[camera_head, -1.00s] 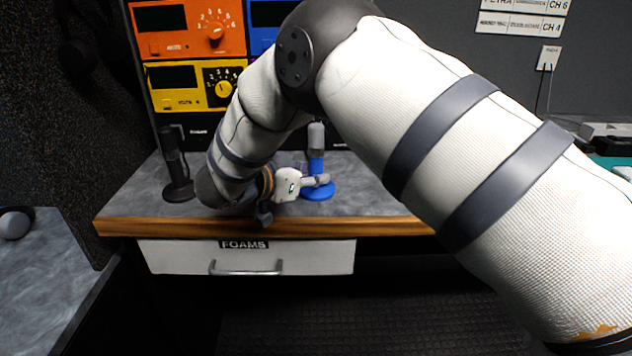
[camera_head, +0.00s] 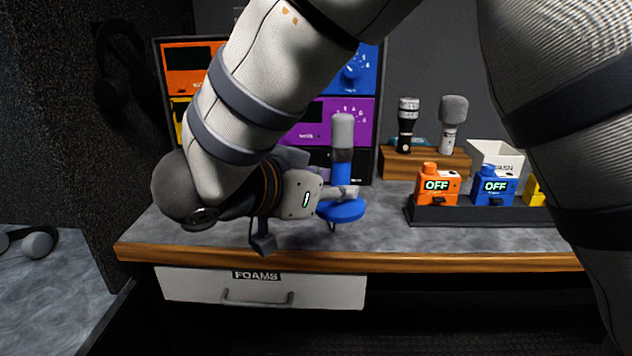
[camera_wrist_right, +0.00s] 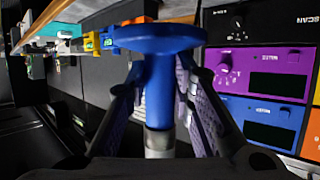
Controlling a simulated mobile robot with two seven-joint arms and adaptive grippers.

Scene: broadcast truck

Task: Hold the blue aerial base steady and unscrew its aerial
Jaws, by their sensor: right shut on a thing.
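The blue aerial base (camera_head: 342,211) is a round blue disc with a blue stem, and a pale grey aerial (camera_head: 342,131) stands upright on it. My right gripper (camera_head: 340,192) reaches it from the left, low on the stem just above the disc. In the right wrist view, which is upside down, the two fingers (camera_wrist_right: 160,100) are shut around the blue stem (camera_wrist_right: 160,85), with the grey aerial (camera_wrist_right: 159,143) below. I cannot tell whether the disc touches the counter. My left gripper is not in view.
The grey counter (camera_head: 400,238) has a wooden front edge above a FOAMS drawer (camera_head: 330,291). Coloured rack units (camera_head: 345,110) stand behind. At right are orange (camera_head: 437,186) and blue (camera_head: 493,187) switch boxes in a dark tray, with two microphones behind. My arm crosses the view.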

